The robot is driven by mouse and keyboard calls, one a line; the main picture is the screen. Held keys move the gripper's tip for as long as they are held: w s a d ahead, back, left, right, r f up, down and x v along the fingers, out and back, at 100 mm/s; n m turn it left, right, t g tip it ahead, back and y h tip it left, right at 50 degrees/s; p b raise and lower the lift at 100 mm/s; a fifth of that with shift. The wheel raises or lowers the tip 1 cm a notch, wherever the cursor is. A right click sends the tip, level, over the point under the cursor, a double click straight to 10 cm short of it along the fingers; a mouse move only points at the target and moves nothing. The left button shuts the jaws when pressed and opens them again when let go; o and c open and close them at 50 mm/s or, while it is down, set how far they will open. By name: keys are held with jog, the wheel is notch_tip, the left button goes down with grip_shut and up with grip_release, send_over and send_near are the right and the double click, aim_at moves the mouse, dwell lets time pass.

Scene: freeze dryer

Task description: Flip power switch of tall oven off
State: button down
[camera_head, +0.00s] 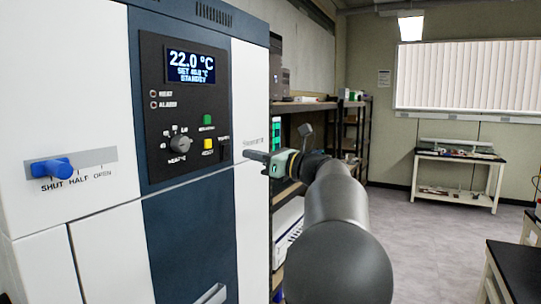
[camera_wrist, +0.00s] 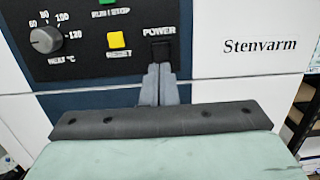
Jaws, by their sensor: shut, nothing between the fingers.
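The tall oven (camera_head: 185,230) is white and dark blue, with a black control panel (camera_head: 160,110). The dark power switch (camera_wrist: 161,50) sits under the POWER label in the wrist view, at the panel's lower right. It is also at the panel's right edge in the head view (camera_head: 224,151). My gripper (camera_wrist: 160,70) is shut and empty. Its fingertips point at the panel and overlap the lower part of the switch in the wrist view. I cannot tell whether they touch it. The switch's position is not clear. The display (camera_head: 190,67) reads 22.0 °C and STANDBY.
A yellow button (camera_wrist: 117,40) and a grey temperature knob (camera_wrist: 46,39) are left of the switch. A blue lever (camera_head: 52,169) sits by the SHUT mark on the oven's left side. Shelves (camera_head: 300,105) stand behind my arm; open floor (camera_head: 425,240) lies to the right.

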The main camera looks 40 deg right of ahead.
aim_at(226, 148)
jog(key=p+x, duration=0.1)
jog(key=x, duration=0.4)
jog(key=shift+w+a, duration=0.1)
jog(key=shift+w, duration=0.2)
jog(key=shift+r, duration=0.1)
jog(key=shift+w+a+r+g+p, duration=0.15)
jog(key=shift+a+r+g+p, duration=0.25)
jog(key=shift+p, duration=0.85)
jog(key=shift+d+f, duration=0.3)
jog(key=shift+d, duration=0.1)
jog(key=shift+a, duration=0.1)
jog(key=r+b+v, duration=0.2)
jog(key=v, duration=1.2)
jog(key=shift+r, duration=0.3)
